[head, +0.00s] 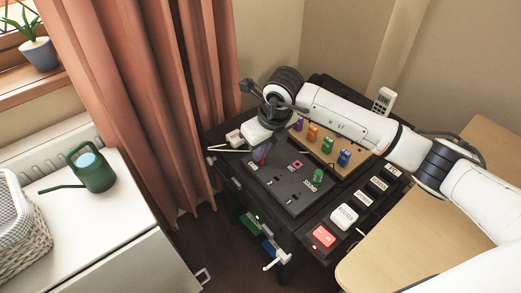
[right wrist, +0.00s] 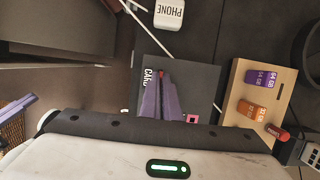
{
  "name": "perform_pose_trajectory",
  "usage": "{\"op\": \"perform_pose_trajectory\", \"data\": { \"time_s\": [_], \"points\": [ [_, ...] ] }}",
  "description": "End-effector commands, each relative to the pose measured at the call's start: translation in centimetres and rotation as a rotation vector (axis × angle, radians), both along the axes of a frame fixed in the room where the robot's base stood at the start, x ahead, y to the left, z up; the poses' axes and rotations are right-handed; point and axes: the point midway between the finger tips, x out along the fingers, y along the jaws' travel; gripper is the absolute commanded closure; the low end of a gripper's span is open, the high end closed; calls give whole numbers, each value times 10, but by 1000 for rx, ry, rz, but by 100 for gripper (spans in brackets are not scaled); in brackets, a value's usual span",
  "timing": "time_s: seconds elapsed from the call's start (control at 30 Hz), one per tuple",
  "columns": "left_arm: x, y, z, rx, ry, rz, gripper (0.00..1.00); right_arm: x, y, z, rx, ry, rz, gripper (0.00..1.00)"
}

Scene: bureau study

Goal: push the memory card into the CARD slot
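My right gripper (head: 262,156) points down at the CARD label (head: 252,166) on the black panel (head: 272,195). In the right wrist view its two purple fingers (right wrist: 161,88) lie close together.
A tan board (head: 329,143) holds several coloured sticks behind the panel. A green piece (head: 318,176) stands at SOUND. A curtain (head: 150,90) hangs left.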

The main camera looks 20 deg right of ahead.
Motion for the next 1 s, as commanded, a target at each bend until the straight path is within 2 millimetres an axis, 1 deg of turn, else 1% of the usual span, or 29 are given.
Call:
{"op": "perform_pose_trajectory", "data": {
  "time_s": [0.7, 0.9, 0.97, 1.0],
  "points": [
    [0, 0, -7, 0, 0, 0, 100, 0, 0, -9, 0, 1, 0, 100],
    [0, 0, -7, 0, 1, 0, 100, 0, 0, -9, 0, 0, 0, 100],
    [0, 0, -7, 0, 1, 0, 100, 0, 0, -9, 0, 0, 0, 91],
    [0, 0, -7, 0, 1, 0, 100, 0, 0, -9, 0, 0, 0, 84]
  ]
}}
